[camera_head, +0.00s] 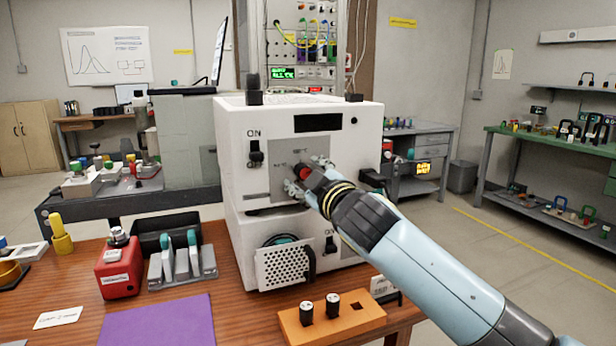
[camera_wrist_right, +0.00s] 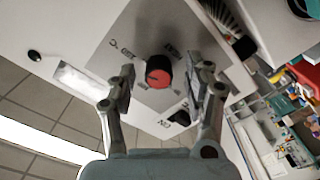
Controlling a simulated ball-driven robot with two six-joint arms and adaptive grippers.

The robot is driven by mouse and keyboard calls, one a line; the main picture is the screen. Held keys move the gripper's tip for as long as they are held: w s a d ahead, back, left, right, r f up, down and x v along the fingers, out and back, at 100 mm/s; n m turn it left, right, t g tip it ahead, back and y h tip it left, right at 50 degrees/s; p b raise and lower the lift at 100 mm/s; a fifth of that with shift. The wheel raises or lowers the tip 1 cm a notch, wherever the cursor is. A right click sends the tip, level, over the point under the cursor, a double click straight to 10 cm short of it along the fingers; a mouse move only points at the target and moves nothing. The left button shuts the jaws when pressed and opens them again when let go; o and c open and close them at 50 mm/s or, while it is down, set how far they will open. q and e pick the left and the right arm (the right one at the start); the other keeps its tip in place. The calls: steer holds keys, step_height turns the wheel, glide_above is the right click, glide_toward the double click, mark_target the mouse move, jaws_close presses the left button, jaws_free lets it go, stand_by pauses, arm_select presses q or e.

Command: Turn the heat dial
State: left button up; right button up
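The heat dial (camera_wrist_right: 158,72), a round knob with a red face and dark side, sits on a grey panel (camera_wrist_right: 152,30) of the white machine (camera_head: 330,110). In the head view the dial (camera_head: 306,171) shows partly, behind my right gripper (camera_head: 306,180). My right gripper (camera_wrist_right: 165,90) is open in the wrist view, one finger on each side of the dial, with visible gaps between fingers and dial. Whether the fingertips reach the panel is hard to tell. My left gripper is not in view.
An ON switch (camera_head: 255,154) is on the machine's front, left of the panel. Below is a perforated plate (camera_head: 285,268). On the wooden table are a red box (camera_head: 118,272), a purple mat (camera_head: 160,322) and an orange block (camera_head: 325,322) with two dark pegs.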

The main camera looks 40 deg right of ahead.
steer(key=v, duration=1.2)
stand_by(0.3)
